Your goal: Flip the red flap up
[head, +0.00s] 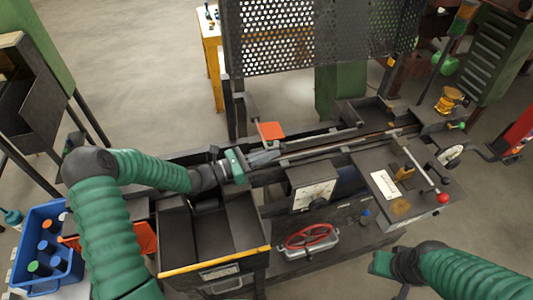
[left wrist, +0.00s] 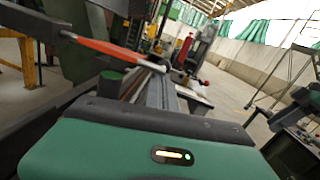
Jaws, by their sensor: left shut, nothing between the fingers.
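The red flap (head: 270,131) is a small orange-red plate on the machine, near the middle of the head view. It also shows in the left wrist view (left wrist: 106,48) as a thin, slanted red strip seen nearly edge-on. My left gripper (head: 268,156) is shut and empty, just below the flap in the head picture. I cannot tell whether its tips touch the flap. My right gripper (head: 384,263) is at the lower right, away from the flap; its fingers are not clear.
A perforated dark screen (head: 310,38) stands behind the flap. A long rail (head: 345,143) runs rightward along the machine. A blue crate (head: 47,285) stands at the lower left.

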